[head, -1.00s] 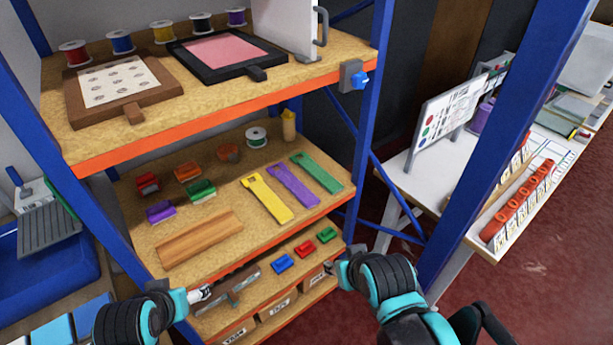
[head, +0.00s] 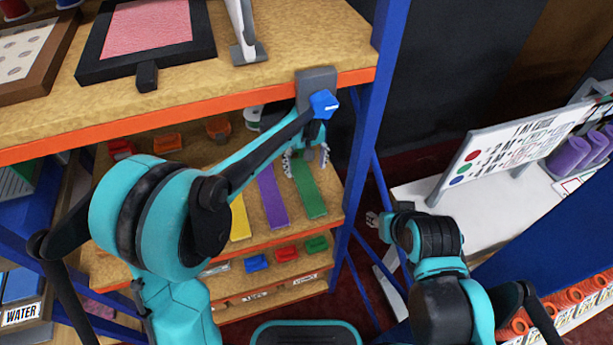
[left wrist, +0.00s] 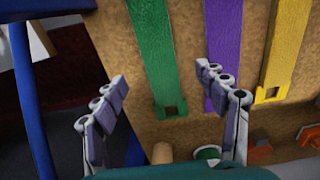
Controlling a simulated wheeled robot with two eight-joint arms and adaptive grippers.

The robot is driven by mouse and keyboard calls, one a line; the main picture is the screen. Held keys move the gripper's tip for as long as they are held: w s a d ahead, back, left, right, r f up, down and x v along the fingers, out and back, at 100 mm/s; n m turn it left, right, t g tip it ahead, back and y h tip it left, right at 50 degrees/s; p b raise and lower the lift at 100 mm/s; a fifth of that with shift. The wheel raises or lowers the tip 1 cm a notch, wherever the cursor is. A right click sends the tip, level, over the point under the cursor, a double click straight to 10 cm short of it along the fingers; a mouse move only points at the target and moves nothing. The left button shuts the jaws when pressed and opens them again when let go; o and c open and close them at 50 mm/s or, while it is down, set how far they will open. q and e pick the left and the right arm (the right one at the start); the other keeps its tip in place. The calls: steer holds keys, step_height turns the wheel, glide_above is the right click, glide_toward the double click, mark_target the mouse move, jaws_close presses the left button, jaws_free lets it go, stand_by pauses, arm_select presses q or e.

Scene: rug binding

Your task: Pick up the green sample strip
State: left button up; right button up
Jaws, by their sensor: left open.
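The green sample strip (head: 309,190) lies flat on the middle shelf, at the right end of a row of strips. Its far end is hidden by my left gripper in the head view. My left gripper (head: 306,160) is open and empty above the strip's far end; the same gripper (left wrist: 165,115) shows wide open in the wrist view. My right gripper (head: 378,220) is out right of the rack, away from the strip; its fingers are too small to read.
A purple strip (head: 272,197) lies just left of the green one, then a yellow strip (head: 239,220). The upper shelf's orange edge (head: 200,113) overhangs this shelf. A blue rack post (head: 376,130) stands close on the right.

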mark_target(306, 184)
arm_select(q)
steer(key=shift+w+a+f, duration=0.1)
steer(key=shift+w+f, duration=0.55)
steer(key=shift+f+b, duration=0.55)
steer(key=shift+f, duration=0.35)
steer(key=shift+s+f, duration=0.15)
steer(key=shift+s, duration=0.15)
step_height(306, 184, down, 4)
steer(key=shift+f+b, duration=0.1)
steer(key=shift+b, duration=1.15)
steer(key=shift+f, duration=0.25)
arm_select(e)
steer(key=f, duration=0.2)
steer(key=w+f, duration=0.1)
steer(key=shift+f, duration=0.4)
arm_select(q)
steer(key=c, duration=1.3)
